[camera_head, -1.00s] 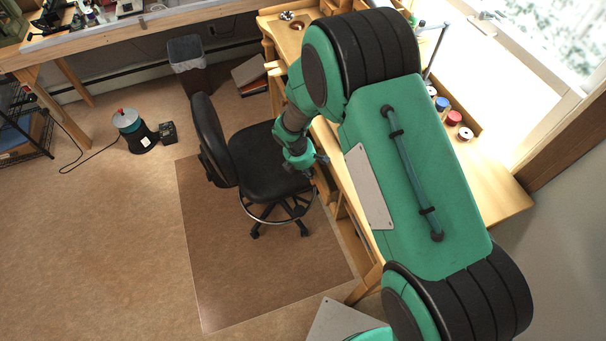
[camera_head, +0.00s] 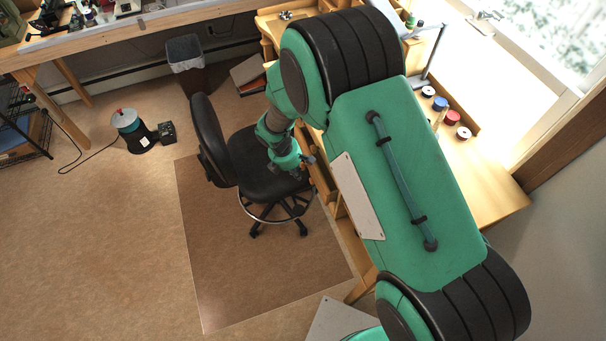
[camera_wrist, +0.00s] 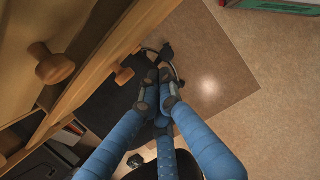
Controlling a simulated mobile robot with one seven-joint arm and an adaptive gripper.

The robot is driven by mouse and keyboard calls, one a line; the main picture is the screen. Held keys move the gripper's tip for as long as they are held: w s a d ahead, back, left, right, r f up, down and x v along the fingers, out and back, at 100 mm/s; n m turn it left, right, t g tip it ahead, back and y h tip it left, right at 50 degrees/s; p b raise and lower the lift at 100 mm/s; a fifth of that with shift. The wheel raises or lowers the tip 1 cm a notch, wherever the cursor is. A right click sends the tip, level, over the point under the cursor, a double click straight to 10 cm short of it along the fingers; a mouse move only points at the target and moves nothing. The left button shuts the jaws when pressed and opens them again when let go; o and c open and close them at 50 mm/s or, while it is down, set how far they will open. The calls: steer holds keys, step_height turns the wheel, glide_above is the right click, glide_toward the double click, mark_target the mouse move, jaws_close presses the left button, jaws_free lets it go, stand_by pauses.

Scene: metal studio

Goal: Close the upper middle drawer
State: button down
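A wooden desk (camera_head: 490,185) stands at the right, with its drawer side mostly hidden behind my arm in the head view. In the wrist view, a wooden front with a round knob (camera_wrist: 52,62) is at upper left. A second round knob (camera_wrist: 122,74) sticks out beyond a slanting wooden board (camera_wrist: 125,40), nearer my fingers. I cannot tell for sure which front is the upper middle drawer or how far it stands out. My gripper (camera_wrist: 159,82) has its blue fingers drawn together, with nothing seen between the tips. It is right of the second knob, apart from it in the picture.
A black office chair (camera_head: 258,160) stands close to the desk, under my gripper, on a brown floor mat (camera_head: 230,270). A waste bin (camera_head: 186,55) and a second bench (camera_head: 130,30) are behind. Open floor lies to the left.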

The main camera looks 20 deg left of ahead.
steer(key=v, duration=0.8)
steer(key=shift+p, duration=0.45)
steer(key=shift+d+f, duration=0.1)
steer(key=shift+f, duration=0.05)
steer(key=t+h+b, duration=0.5)
steer(key=t+h, duration=0.5)
steer(key=h, duration=0.1)
glide_toward(314, 174)
steer(key=v, duration=0.6)
steer(key=shift+s+a+f+t, duration=0.3)
steer(key=shift+s+f+t, duration=0.1)
steer(key=shift+s+f, duration=0.15)
steer(key=shift+r, duration=0.1)
steer(key=b+x, duration=0.1)
steer(key=x, duration=1.3)
steer(key=shift+f+b, duration=0.2)
steer(key=shift+b, duration=0.15)
steer(key=shift+w, duration=0.1)
